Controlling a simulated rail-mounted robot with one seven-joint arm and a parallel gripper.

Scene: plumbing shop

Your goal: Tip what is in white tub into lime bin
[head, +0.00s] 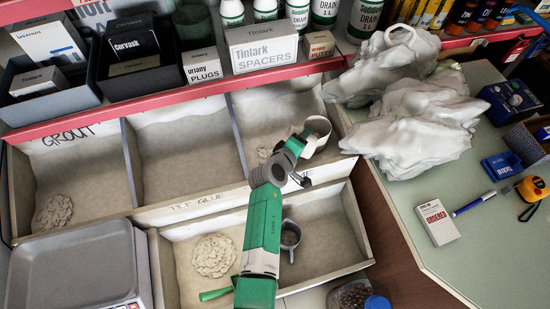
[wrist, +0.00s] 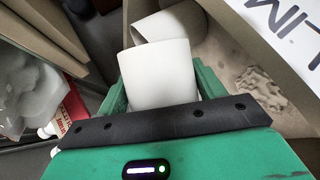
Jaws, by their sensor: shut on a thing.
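The white tub (head: 319,128) is at the end of my gripper (head: 299,150), above the right-hand compartment of the upper bin row. It appears tilted in the head view. In the wrist view the white tub (wrist: 160,75) fills the space between the green fingers, and my gripper (wrist: 160,90) is shut on it. A second white curved part shows just beyond. What is inside the tub is hidden. Letters reading "LIM" mark the lime bin (wrist: 290,32) at the right of the wrist view, with a pale crumbly heap beside them.
The grout bin (head: 85,175) is at left; a grey mug (head: 290,235) and pale heap (head: 213,255) lie in the lower bins. Boxes and bottles line the red-edged shelf (head: 180,95) behind. A scale (head: 75,270) stands front left.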

